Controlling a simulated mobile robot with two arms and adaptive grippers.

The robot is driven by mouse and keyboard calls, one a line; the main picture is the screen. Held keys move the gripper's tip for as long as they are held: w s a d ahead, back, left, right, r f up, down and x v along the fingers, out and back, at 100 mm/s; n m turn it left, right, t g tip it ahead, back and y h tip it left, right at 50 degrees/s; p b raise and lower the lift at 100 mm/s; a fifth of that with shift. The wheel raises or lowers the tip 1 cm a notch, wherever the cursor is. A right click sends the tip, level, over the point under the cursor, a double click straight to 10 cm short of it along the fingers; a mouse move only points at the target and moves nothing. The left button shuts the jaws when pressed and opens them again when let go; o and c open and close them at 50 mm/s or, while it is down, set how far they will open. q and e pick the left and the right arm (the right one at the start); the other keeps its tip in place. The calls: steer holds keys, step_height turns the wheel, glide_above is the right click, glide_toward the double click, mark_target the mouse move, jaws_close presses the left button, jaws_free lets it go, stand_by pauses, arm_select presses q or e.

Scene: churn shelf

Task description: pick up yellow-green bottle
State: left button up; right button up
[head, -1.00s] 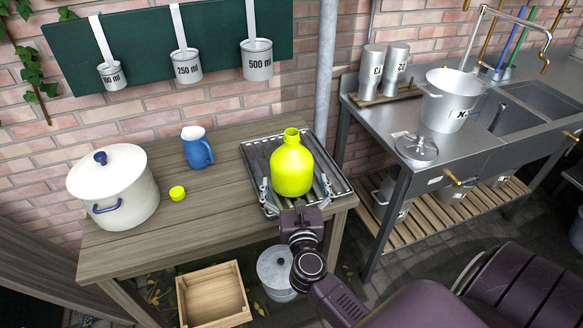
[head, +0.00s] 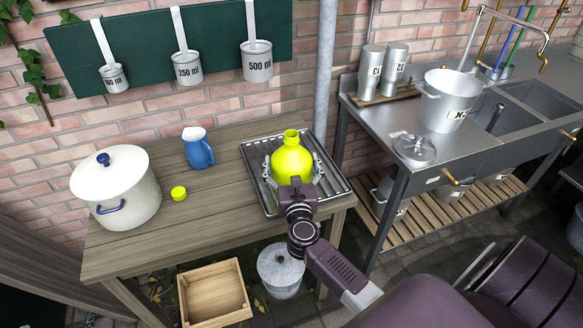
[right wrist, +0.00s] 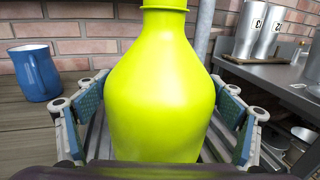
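The yellow-green bottle (head: 291,158) stands upright and uncapped on the metal rack tray (head: 256,190) at the right end of the wooden table. It fills the middle of the right wrist view (right wrist: 161,85). My right gripper (head: 291,166) is at the bottle from the front. Its fingers stand open on both sides of the bottle, and in the right wrist view (right wrist: 160,115) gaps show between the finger pads and the bottle. The bottle's base is hidden behind my gripper. My left gripper is not in view.
A yellow-green cap (head: 179,193), a blue jug (head: 198,148) and a white lidded pot (head: 116,190) stand on the wooden table (head: 190,230) to the left. A wooden crate (head: 214,292) and a metal pot (head: 281,270) are below. A steel sink counter (head: 400,130) is at the right.

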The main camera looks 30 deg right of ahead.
steer(key=c, duration=0.5)
steer(key=shift+c, duration=0.7)
steer(key=shift+r, duration=0.15)
